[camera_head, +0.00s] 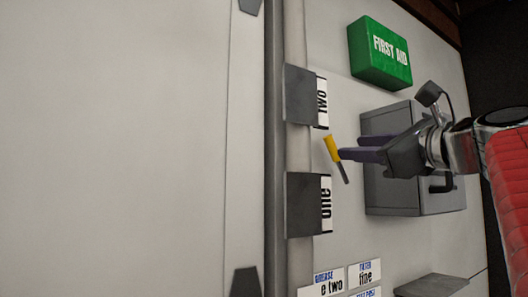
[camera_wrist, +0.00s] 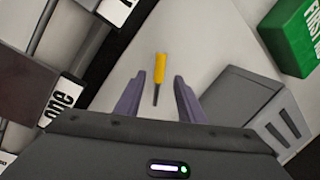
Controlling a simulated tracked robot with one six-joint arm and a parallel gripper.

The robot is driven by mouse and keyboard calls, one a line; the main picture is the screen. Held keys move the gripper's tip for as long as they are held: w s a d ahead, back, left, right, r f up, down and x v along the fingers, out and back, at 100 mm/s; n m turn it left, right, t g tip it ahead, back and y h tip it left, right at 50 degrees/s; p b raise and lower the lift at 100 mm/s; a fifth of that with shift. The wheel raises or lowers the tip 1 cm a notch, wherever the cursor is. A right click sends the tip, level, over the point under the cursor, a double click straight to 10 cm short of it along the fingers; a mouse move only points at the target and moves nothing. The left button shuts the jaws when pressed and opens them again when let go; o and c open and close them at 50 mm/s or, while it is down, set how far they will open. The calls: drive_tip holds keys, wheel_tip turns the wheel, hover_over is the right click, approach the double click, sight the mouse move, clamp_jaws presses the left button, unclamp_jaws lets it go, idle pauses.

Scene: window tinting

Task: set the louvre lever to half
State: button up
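A thin dark rod with a yellow grip (camera_head: 332,149) stands out near the pale panel between the blocks labelled "one" and "two"; it looks like the louvre lever, but no label on it shows. My gripper (camera_head: 348,148) reaches in from the right, with its purple fingertips close to the yellow grip. In the wrist view my gripper (camera_wrist: 160,79) is open, and the yellow grip (camera_wrist: 160,68) shows between the two fingertips with a gap on each side. Whether the grip lies fully between the fingers in depth, or any finger touches it, I cannot tell. No half mark is visible.
Dark blocks labelled "two" (camera_head: 300,95) and "one" (camera_head: 303,205) flank the lever. A green first aid box (camera_head: 378,52) and a grey box (camera_head: 385,197) are close to my arm. Small signs (camera_head: 365,273) and a grey ledge (camera_head: 432,287) lie below.

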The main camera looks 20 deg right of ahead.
drive_tip(key=shift+s+f, duration=0.2)
drive_tip(key=shift+s, duration=0.95)
drive_tip(key=shift+s+f, duration=0.2)
drive_tip(key=shift+s, duration=0.9)
